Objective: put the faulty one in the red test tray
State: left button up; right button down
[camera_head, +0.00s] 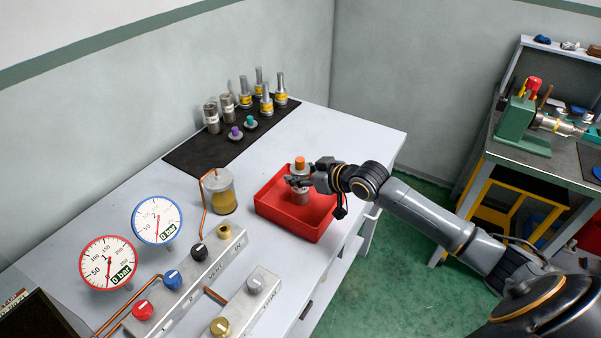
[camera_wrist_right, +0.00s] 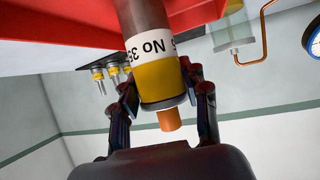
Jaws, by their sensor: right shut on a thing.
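The red test tray (camera_head: 286,229) sits on the pale bench. My right gripper (camera_head: 299,182) is over it, shut on a grey cylinder (camera_head: 301,197) with an orange tip (camera_head: 300,162). The cylinder is upright within the tray's outline; I cannot tell whether its base touches the floor. In the wrist view, which looks upside down, the cylinder (camera_wrist_right: 158,75) has a yellow band and a white label with "No 35" partly readable. The right gripper's fingers (camera_wrist_right: 163,98) flank it near its tip end. The red tray (camera_wrist_right: 50,25) is behind it. My left gripper is not in view.
A black mat (camera_head: 188,158) at the back holds several yellow-banded cylinders (camera_head: 267,102), grey ones (camera_head: 212,118) and small capped pieces (camera_head: 235,133). A jar (camera_head: 221,193) stands left of the tray. Two gauges (camera_head: 107,263) read 0 bar beside valve blocks (camera_head: 205,262).

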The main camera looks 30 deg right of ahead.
jog(key=c, duration=0.7)
grip_release()
jog(key=shift+s+r, duration=0.1)
jog(key=shift+b+v, duration=0.65)
jog(key=shift+v, duration=5.25)
